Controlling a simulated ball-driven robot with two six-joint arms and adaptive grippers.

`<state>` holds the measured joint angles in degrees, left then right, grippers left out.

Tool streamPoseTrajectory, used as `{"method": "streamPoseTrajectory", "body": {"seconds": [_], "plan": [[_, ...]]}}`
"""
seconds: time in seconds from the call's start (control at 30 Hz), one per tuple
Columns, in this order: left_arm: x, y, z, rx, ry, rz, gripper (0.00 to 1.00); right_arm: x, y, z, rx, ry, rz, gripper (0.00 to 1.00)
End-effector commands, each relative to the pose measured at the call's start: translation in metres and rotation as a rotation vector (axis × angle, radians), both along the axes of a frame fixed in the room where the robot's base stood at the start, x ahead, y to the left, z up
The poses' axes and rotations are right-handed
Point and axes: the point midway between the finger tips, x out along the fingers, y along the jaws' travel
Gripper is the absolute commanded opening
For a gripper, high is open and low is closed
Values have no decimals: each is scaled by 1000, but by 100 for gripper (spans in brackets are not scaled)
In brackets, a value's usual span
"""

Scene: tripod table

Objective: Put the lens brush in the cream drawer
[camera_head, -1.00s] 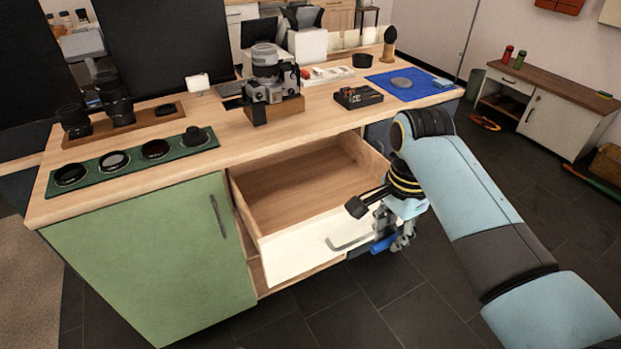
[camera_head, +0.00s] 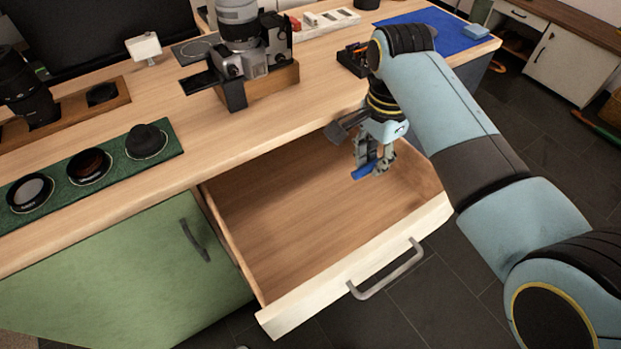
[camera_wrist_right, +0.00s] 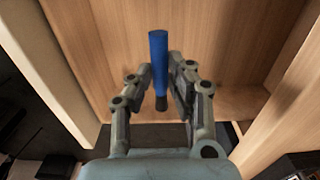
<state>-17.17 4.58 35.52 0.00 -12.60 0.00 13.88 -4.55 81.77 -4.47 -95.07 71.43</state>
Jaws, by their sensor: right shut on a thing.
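The cream drawer (camera_head: 345,277) is pulled open below the tabletop, and its wooden inside is empty in the head view. My right gripper (camera_head: 374,166) is over the rear right part of the drawer's opening. It is shut on a blue stick-like thing, the lens brush (camera_head: 364,172). In the right wrist view the lens brush (camera_wrist_right: 158,62) stands out between the two fingers of the right gripper (camera_wrist_right: 161,95), with a dark end towards the palm and the drawer's wood floor behind it. I cannot tell how far it is above the floor. My left gripper is not in view.
A silver camera (camera_head: 240,55) stands on a wooden block near the table's edge. A green mat (camera_head: 60,186) with several round lens parts lies at the left. A black tray (camera_head: 354,58) and a blue mat (camera_head: 440,30) lie behind my right arm. The drawer's left half is clear.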

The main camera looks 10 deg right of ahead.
Motion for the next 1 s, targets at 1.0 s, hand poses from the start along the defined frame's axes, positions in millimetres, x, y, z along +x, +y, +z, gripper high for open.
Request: {"method": "streamPoseTrajectory", "body": {"seconds": [1.0], "plan": [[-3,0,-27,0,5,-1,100,-1,0,-104,0,0,0,0]]}}
